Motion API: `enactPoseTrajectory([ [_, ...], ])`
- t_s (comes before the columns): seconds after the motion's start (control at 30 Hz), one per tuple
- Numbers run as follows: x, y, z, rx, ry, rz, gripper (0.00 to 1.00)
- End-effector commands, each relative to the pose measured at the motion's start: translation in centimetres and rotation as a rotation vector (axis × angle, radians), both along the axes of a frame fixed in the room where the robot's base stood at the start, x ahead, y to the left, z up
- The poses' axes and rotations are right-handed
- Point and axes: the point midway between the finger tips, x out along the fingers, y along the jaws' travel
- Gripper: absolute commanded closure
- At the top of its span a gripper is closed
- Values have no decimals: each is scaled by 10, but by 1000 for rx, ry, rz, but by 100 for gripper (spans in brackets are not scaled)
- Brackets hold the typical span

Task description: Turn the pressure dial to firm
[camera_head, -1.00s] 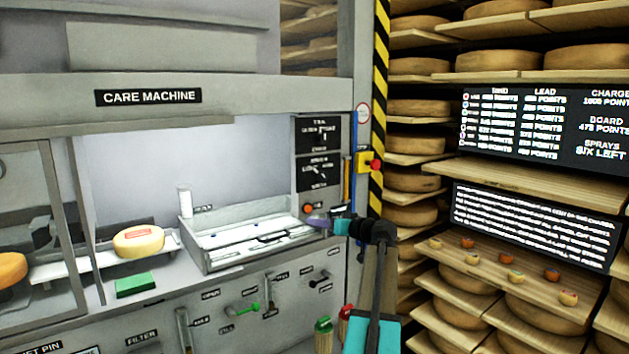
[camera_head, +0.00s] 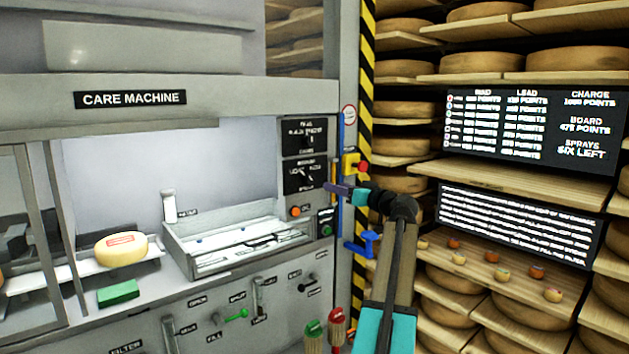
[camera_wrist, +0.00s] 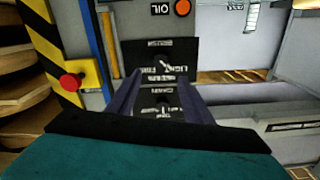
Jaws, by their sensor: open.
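The black panel with a small white pointer (camera_head: 304,175) is on the machine's right-hand post, below a second black panel (camera_head: 304,137). In the wrist view, the pointer panel (camera_wrist: 160,58) appears upside down, with lettering that seems to read light and firm. Its exact pointer setting is too blurred to tell. My gripper (camera_head: 333,187) is just right of the pointer panel in the head view. In the wrist view, my gripper's purple fingers (camera_wrist: 160,95) are spread apart and empty, with the panels between and beyond them.
An orange button (camera_head: 295,211) sits below the panels. A red button on a yellow box (camera_head: 363,167), a blue bracket (camera_head: 362,244) and a striped post (camera_head: 366,60) are close to the right. The machine's tray (camera_head: 235,245) lies to the left, and cheese shelves (camera_head: 480,170) stand at right.

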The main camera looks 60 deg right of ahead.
Motion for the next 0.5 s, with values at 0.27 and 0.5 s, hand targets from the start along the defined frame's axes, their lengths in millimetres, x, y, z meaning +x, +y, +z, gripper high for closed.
enactPoseTrajectory([
  [0.27, 32, -11, 2, 0, 1, 2, 54],
  [0.5, 65, -22, 2, 1, 1, 2, 54],
])
